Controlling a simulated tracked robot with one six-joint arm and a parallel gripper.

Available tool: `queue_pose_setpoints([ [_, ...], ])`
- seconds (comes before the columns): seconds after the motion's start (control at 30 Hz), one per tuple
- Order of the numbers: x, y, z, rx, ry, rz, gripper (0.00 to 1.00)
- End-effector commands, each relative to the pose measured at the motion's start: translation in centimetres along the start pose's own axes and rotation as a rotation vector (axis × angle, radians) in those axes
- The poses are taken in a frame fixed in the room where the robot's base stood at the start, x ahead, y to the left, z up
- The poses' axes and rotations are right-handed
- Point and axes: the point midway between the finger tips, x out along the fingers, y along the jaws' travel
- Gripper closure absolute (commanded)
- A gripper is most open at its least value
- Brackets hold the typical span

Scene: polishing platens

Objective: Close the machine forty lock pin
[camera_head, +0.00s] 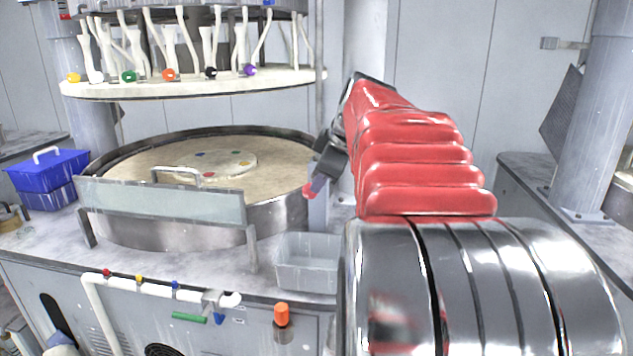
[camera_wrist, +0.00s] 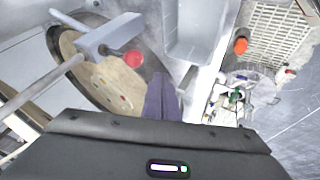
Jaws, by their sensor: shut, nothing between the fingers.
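A red round knob (camera_wrist: 134,58) sticks out of a grey block (camera_wrist: 98,38) on a rod in the wrist view; I take it as the lock pin. In the head view the red knob (camera_head: 309,190) shows small at the right rim of the platen, just by my fingertips. No machine number is readable. My gripper (camera_head: 319,182) points down there, with its dark fingers partly over the block. In the wrist view my gripper (camera_wrist: 161,92) has its purple-grey fingers together and empty, a little right of and below the knob, apparently not touching it.
The round platen (camera_head: 150,165) sits behind a clear guard (camera_head: 165,203) with a handle. A clear tray (camera_head: 308,262) and an orange knob (camera_head: 281,314) are at the front edge. A white shelf (camera_head: 190,86) with coloured-end hoses hangs above. A blue box (camera_head: 48,172) stands left.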

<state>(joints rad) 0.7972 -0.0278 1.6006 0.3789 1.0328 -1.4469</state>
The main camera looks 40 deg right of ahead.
Motion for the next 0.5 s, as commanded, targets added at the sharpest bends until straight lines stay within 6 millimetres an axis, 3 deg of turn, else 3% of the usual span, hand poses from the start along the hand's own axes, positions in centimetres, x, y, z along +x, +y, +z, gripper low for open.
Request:
queue_pose_setpoints([
  [0.5, 8.1, -0.1, 0.0, 0.000, 0.000, -0.004, 1.00],
])
